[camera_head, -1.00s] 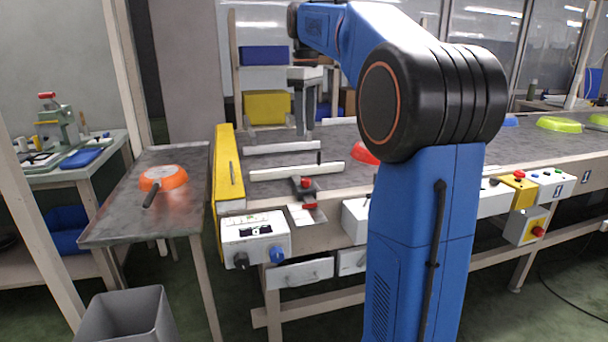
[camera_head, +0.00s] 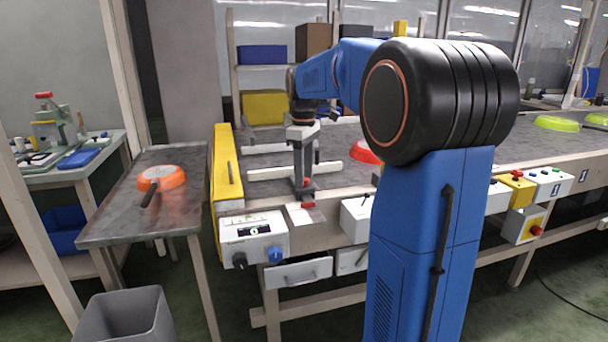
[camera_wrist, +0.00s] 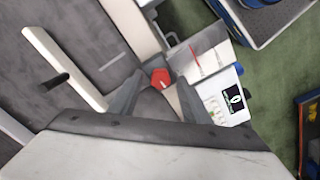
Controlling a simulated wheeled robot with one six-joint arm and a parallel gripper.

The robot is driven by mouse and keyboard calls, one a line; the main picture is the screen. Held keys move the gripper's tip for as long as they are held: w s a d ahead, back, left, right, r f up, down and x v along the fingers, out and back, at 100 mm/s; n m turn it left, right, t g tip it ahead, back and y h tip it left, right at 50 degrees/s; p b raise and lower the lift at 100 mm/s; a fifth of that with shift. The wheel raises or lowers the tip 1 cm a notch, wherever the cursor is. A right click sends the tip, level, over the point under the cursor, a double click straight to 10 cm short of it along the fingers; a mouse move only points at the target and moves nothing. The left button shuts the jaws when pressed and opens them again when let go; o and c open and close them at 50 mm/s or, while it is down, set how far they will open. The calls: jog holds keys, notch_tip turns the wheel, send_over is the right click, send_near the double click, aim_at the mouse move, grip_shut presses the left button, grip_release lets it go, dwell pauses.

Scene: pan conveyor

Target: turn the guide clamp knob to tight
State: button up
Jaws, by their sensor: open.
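My gripper (camera_head: 303,186) points down over the guide clamp at the near edge of the conveyor. In the wrist view its open fingers (camera_wrist: 158,98) stand on either side of the red clamp knob (camera_wrist: 160,77). I cannot tell whether they touch it. In the head view the fingers mostly hide the knob. A pale plate (camera_wrist: 210,47) with a red mark lies beside the clamp. The white guide rail (camera_wrist: 62,68) with a dark post runs past the clamp on the left in the wrist view.
A white control box (camera_head: 262,243) with a lit display, a black knob and a blue knob sits on the conveyor front. A yellow side guard (camera_head: 227,180) stands left of the rails. An orange pan (camera_head: 163,178) lies on the left table. A red pan (camera_head: 364,153) is partly behind my arm.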

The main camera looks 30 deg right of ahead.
jog(key=shift+f, duration=0.2)
jog(key=c, duration=1)
jog(key=shift+c, duration=0.2)
